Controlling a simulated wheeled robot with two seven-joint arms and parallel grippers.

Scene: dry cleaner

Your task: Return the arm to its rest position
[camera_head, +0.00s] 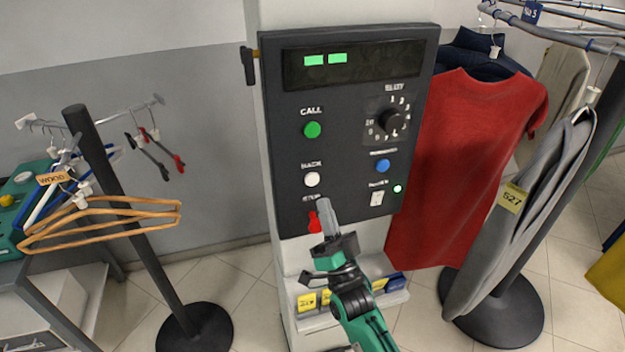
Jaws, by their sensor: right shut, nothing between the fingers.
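My right gripper (325,217) is shut and empty. Its fingertips point up, in front of the lower part of the dark control panel (345,90). They are close beside the red stop button (314,222), partly over the panel's lower edge; I cannot tell whether they touch it. My green and black right arm comes up from the bottom of the view. The panel also has a green call button (312,129), a white button (312,180), a blue button (383,166), a dial (392,121) and a small switch (377,198). My left gripper is not in view.
A hanger stand (125,200) with wooden hangers (100,230) is at the left, by a grey counter (50,300). At the right, a red garment (465,160) and a grey garment (540,210) hang from a rail. A shelf (390,299) with small packets is below the panel.

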